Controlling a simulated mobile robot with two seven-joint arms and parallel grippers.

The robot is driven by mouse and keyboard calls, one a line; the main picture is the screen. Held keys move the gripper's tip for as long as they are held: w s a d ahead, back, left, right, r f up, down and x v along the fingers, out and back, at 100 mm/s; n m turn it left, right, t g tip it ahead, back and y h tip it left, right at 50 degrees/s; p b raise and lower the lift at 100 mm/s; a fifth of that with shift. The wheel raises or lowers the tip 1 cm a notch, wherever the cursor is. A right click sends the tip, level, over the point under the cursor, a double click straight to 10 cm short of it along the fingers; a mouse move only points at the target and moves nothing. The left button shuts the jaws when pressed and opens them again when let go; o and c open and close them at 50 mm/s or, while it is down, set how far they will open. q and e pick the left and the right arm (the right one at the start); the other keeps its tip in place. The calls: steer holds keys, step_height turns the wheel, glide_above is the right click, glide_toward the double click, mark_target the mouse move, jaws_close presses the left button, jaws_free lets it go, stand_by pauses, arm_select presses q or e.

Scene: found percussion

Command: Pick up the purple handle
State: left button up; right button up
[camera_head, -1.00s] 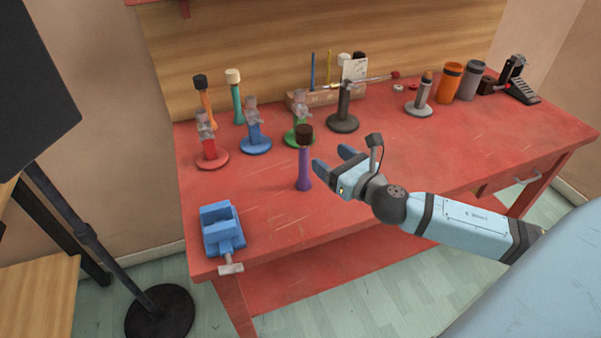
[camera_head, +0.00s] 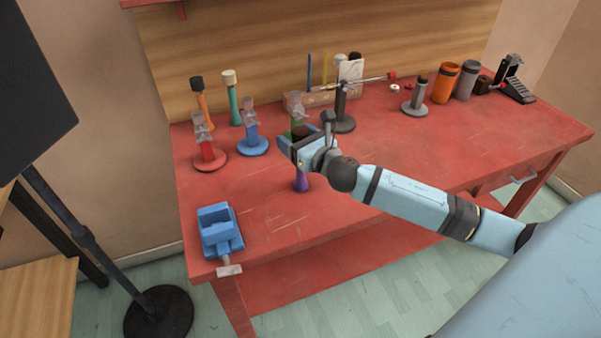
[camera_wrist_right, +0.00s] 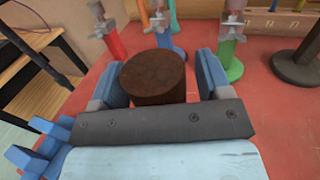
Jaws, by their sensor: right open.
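The purple handle (camera_head: 301,181) stands upright on the red workbench, with a dark brown cap on top. My right gripper (camera_head: 298,142) is at its upper part and hides most of its shaft in the head view. In the right wrist view the brown cap (camera_wrist_right: 153,78) sits between the two blue fingers of my open right gripper (camera_wrist_right: 160,80), with a small gap on the right side. The purple shaft is hidden in that view. My left gripper is not in view.
Red (camera_head: 205,152), blue (camera_head: 252,140) and green (camera_head: 296,127) stands are close behind. A blue vise (camera_head: 217,230) sits at the front left corner. Orange (camera_head: 203,109) and teal (camera_head: 236,103) handles stand at the back left.

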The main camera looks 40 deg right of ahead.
steer(key=shift+c, duration=0.7)
steer(key=c, duration=1.1)
steer(key=shift+c, duration=0.2)
